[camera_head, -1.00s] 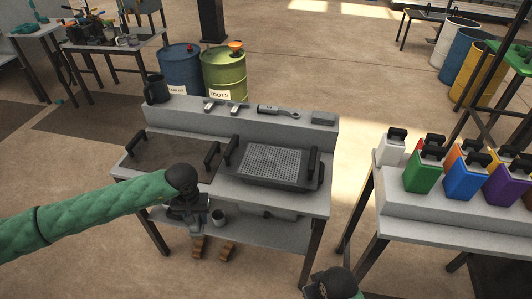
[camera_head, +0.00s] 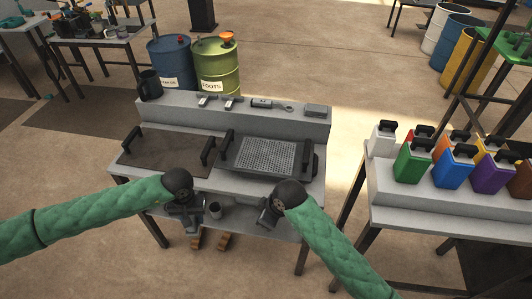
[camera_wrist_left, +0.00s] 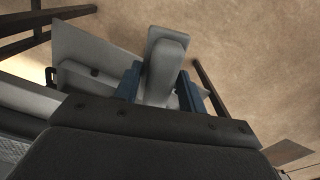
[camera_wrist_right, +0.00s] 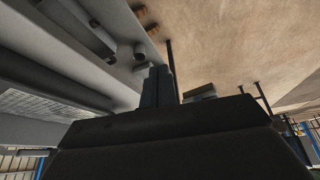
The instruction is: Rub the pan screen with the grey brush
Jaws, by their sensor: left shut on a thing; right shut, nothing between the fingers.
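The pan screen (camera_head: 266,158) is a perforated grey sheet in a dark tray with handles, on the right half of the bench top. My left gripper (camera_head: 190,228) is low in front of the bench's left half. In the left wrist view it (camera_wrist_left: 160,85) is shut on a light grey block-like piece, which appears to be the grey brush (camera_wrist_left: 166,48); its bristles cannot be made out. My right gripper (camera_head: 266,214) is at the bench's front edge, just below the screen tray. In the right wrist view its fingers (camera_wrist_right: 158,86) are together and empty.
A dark flat plate (camera_head: 165,150) with handles lies left of the screen. The raised back ledge (camera_head: 190,115) carries a dark mug (camera_head: 150,85) and small tools. A cup (camera_head: 214,211) stands on the lower shelf. A side table (camera_head: 400,205) with coloured containers stands at right.

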